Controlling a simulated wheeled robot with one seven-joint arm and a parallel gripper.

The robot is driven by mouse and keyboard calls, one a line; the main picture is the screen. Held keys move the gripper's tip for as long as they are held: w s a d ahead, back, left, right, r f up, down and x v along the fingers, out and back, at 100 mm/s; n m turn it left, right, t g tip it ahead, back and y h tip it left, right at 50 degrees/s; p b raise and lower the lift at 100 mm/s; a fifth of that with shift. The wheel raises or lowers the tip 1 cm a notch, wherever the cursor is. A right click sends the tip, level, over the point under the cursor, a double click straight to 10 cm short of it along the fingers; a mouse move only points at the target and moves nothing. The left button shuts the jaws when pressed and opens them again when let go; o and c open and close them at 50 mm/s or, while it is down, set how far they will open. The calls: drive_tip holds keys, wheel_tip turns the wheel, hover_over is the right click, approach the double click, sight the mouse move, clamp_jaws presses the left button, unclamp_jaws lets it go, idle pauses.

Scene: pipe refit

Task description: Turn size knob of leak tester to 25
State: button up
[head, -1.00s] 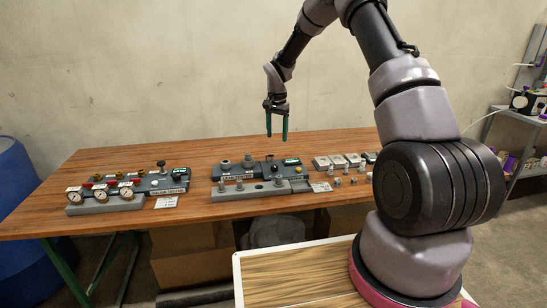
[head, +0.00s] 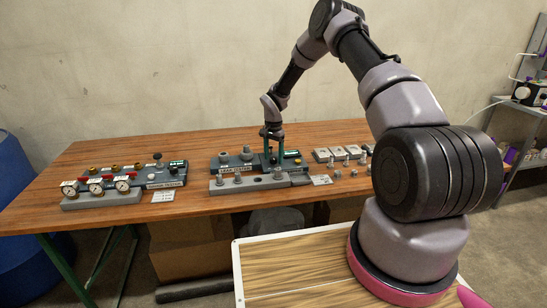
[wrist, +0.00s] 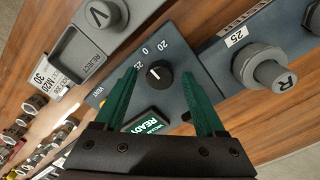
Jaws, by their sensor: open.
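The leak tester (head: 236,169) is a dark blue-grey unit on the wooden table. Its size knob (wrist: 159,74) is black and round, with a short white pointer mark on its upper left. The labels 20, 0 and 25 are printed around its upper and left side; the pointer lies toward 0 and 25, but I cannot tell exactly which. My gripper (head: 269,168) hangs over the tester's right part, pointing down. In the wrist view, the green fingers of my gripper (wrist: 161,76) are open, one on each side of the knob, with visible gaps to it.
A green READY display (wrist: 150,128) is near the knob. A grey tray (head: 250,184) lies in front of the tester. The gauge unit (head: 100,188) stands left, and small fittings (head: 350,160) lie right. Bare table lies between the units.

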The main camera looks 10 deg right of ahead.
drive_tip(key=shift+f, duration=0.2)
clamp_jaws()
drive_tip(key=shift+n, duration=0.4)
drive_tip(key=n, duration=0.3)
drive_tip(key=shift+n, duration=2.6)
